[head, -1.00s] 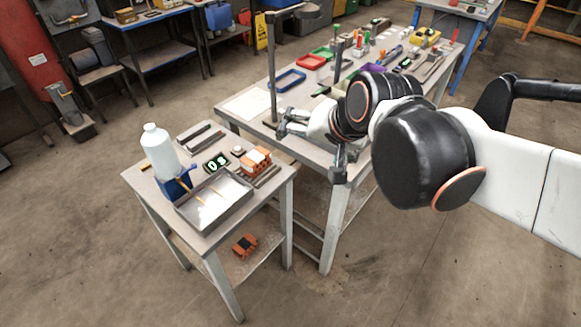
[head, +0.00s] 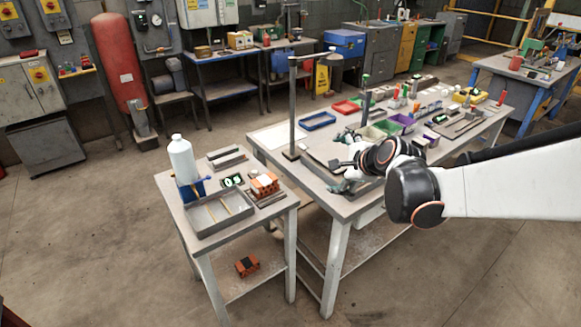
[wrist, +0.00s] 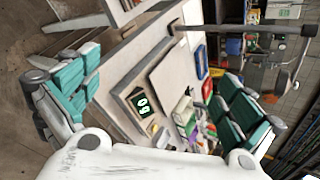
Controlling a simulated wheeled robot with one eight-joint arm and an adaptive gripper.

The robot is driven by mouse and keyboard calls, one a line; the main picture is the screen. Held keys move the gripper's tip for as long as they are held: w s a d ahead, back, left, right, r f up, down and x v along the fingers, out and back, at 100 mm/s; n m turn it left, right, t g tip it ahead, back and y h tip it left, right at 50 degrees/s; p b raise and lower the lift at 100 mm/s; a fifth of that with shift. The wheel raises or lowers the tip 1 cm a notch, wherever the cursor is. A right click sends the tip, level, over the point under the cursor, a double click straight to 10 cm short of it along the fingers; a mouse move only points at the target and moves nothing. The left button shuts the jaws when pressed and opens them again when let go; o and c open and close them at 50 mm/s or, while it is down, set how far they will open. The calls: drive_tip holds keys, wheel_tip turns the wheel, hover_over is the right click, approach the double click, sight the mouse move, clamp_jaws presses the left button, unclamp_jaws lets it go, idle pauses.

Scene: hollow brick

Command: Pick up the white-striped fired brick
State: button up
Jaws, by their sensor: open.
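An orange brick with a pale top (head: 265,184) sits on the small table near its right edge; it looks like the white-striped fired brick. A second orange brick with a dark band (head: 247,266) lies on the small table's lower shelf. My gripper (head: 342,176) is over the near left end of the long bench, to the right of the small table. In the wrist view its two teal-padded fingers (wrist: 155,98) are wide apart with nothing between them. I cannot make out either brick in the wrist view.
A tall post (head: 292,110) stands on the long bench (head: 270,140), which carries several coloured bins. Open floor lies left of the small table.

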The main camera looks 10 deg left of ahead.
drive_tip(key=w+a+f+m+y, duration=0.2)
drive_tip(key=w+a+f+m, duration=0.35)
drive_tip(key=a+f, duration=0.45)
drive_tip(key=m+y, duration=0.2)
drive_tip(key=m, duration=0.4)
approach(268, 186)
drive_tip(key=shift+n, duration=0.35)
drive_tip(key=b+x, duration=0.2)
drive_tip(key=x, duration=0.5)
drive_tip(key=shift+w+a+f, duration=0.1)
drive_tip(key=shift+a+f, duration=0.05)
drive_tip(key=shift+f, duration=0.05)
drive_tip(key=shift+b+x, duration=1.05)
drive_tip(key=shift+x, duration=1.75)
drive_tip(key=shift+r, duration=0.2)
drive_tip(key=c, duration=1.2)
